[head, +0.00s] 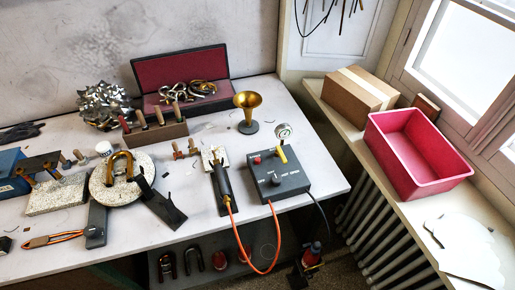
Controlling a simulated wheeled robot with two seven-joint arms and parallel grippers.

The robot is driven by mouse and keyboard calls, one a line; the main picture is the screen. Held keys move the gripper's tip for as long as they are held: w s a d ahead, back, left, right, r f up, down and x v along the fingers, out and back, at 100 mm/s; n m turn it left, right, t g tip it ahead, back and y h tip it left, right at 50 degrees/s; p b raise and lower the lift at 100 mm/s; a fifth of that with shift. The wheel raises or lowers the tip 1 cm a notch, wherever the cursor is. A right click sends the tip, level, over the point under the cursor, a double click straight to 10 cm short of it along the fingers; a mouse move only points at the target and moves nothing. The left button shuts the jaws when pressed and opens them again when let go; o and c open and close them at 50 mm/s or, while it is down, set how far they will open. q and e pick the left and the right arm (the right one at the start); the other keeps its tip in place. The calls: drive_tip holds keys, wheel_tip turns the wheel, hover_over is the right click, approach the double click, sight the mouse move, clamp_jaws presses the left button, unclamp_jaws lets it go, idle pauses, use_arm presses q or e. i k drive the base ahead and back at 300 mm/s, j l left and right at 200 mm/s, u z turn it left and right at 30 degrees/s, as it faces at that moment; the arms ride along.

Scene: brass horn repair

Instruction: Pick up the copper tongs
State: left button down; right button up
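The copper tongs (54,239) appear to be the slim orange-copper item with a dark middle at the front left of the white workbench (140,240). They lie flat, close to the bench's front edge, with their long axis running roughly left to right. Their right end is just beside a dark grey flat piece (96,226). Neither of my grippers shows in the head view.
A round pale block (138,190) bearing a brass U-shaped piece stands behind the tongs. A grey slab (57,196) lies behind them. A control box (278,180) with an orange cable (241,245) is farther right. The bench's front left has some bare surface.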

sight(42, 240)
drive_tip(key=u, duration=1.95)
